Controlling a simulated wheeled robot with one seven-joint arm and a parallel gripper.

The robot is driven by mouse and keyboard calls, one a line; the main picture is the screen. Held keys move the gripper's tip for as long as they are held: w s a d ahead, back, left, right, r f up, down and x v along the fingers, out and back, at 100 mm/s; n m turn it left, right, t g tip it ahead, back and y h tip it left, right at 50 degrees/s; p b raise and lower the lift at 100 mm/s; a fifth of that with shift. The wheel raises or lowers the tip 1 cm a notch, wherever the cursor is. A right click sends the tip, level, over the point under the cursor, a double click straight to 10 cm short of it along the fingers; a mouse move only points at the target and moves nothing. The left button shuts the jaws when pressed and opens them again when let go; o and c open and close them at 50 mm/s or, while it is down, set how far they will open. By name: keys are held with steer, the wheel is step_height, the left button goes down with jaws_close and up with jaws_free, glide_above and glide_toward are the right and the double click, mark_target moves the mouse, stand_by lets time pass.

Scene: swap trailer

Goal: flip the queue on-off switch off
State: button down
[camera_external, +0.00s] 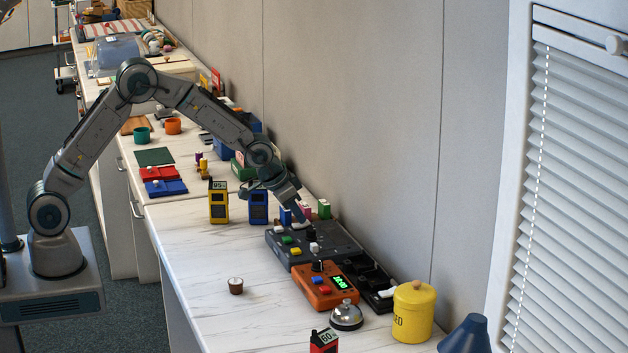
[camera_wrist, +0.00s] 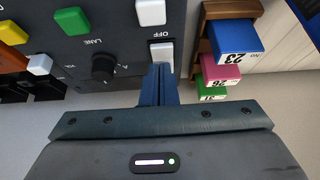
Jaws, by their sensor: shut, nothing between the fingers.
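A dark grey control panel (camera_external: 340,243) lies on the white counter by the wall; it fills the upper left of the wrist view (camera_wrist: 118,35). A white rocker switch (camera_wrist: 161,50) sits on it next to the word OFF. I cannot read a queue label, nor tell the rocker's tilt. My gripper (camera_wrist: 158,72) is shut and empty, its blue fingertips just at the near end of this rocker; I cannot tell whether they touch. In the external view my gripper (camera_external: 303,222) points down over the panel's far side.
The panel also has a black knob (camera_wrist: 103,68), a green button (camera_wrist: 71,21) and a white button (camera_wrist: 150,12). Numbered blue (camera_wrist: 235,36), pink and green blocks stand close beside it. An orange device (camera_external: 326,288) and a bell (camera_external: 346,315) stand nearer.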

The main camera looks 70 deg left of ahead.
steer(key=shift+w+r, duration=0.15)
steer(key=shift+w, duration=0.15)
steer(key=shift+r, duration=0.15)
step_height(320, 180, up, 4)
steer(key=p, duration=0.2)
steer(key=shift+w+r+p, duration=0.15)
steer(key=shift+r+p, duration=0.05)
steer(key=shift+p, duration=0.15)
steer(key=s+r+b, duration=0.1)
steer(key=s+r, duration=0.5)
steer(key=shift+s+r+b, duration=0.3)
steer(key=shift+r, duration=0.1)
